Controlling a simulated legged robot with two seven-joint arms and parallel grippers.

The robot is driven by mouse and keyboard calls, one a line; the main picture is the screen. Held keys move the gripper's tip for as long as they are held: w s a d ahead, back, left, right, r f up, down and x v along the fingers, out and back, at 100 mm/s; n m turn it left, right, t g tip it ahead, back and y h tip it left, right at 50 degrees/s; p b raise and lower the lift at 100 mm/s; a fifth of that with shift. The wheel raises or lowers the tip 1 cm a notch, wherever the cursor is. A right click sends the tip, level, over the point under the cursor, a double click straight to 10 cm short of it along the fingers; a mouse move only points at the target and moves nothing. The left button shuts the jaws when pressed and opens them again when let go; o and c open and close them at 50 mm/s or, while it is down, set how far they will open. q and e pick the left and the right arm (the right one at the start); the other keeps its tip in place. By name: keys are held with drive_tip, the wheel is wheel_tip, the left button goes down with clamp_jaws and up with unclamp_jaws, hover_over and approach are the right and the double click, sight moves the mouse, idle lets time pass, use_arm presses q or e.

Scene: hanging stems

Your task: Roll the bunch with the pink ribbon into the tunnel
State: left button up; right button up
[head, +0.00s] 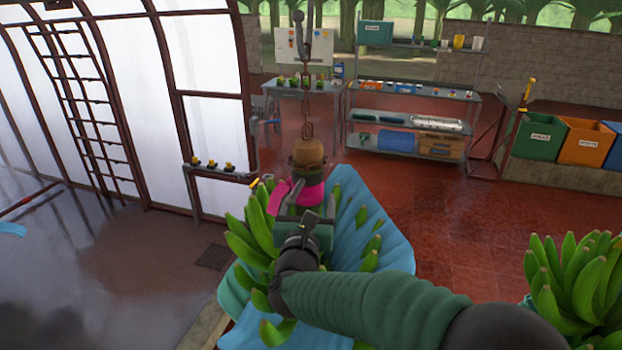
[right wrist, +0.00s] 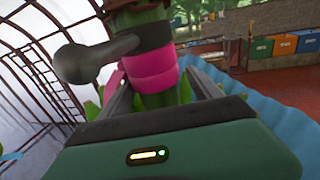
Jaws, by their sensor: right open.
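The bunch (head: 247,240) of green bananas hangs from a chain and hook, partly wrapped in a blue sheet (head: 385,240). Its pink ribbon (head: 310,192) circles the stem just below the brown stem top (head: 308,152); the ribbon's loose end points left. The ribbon also shows in the right wrist view (right wrist: 152,72). My right gripper (head: 303,210) is open at the stem, just below the ribbon. In the right wrist view, its fingers (right wrist: 160,92) stand on either side of the green stem; contact cannot be told. My arm hides part of the bunch. My left gripper is out of view.
The arched tunnel frame with white panels (head: 210,100) stands at the left, with a ladder-like rack (head: 85,115). Another banana bunch (head: 585,275) is at the lower right. Shelves (head: 412,97) and coloured bins (head: 585,142) stand behind. Red floor between is clear.

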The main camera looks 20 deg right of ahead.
drive_tip(key=p+x, duration=0.1)
drive_tip(key=x, duration=0.3)
drive_tip(key=shift+w, duration=0.4)
drive_tip(key=shift+w+p, duration=0.25)
drive_tip(key=shift+p, duration=0.05)
drive_tip(key=shift+s+a+r, duration=0.25)
drive_tip(key=shift+s+a, duration=0.05)
drive_tip(key=shift+s, duration=0.1)
drive_tip(key=shift+s+a, duration=0.1)
drive_tip(key=shift+a, duration=0.1)
drive_tip(key=shift+c, duration=0.2)
drive_tip(key=shift+w+d+f, duration=0.15)
drive_tip(key=shift+w+d, duration=0.05)
drive_tip(key=shift+w, duration=0.1)
drive_tip(key=c, duration=0.5)
drive_tip(key=shift+d, duration=0.25)
drive_tip(key=c, duration=0.4)
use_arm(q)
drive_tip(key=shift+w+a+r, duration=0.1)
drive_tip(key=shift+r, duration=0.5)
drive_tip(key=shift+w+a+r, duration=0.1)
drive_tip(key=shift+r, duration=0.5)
use_arm(e)
drive_tip(key=shift+a, duration=0.15)
clamp_jaws()
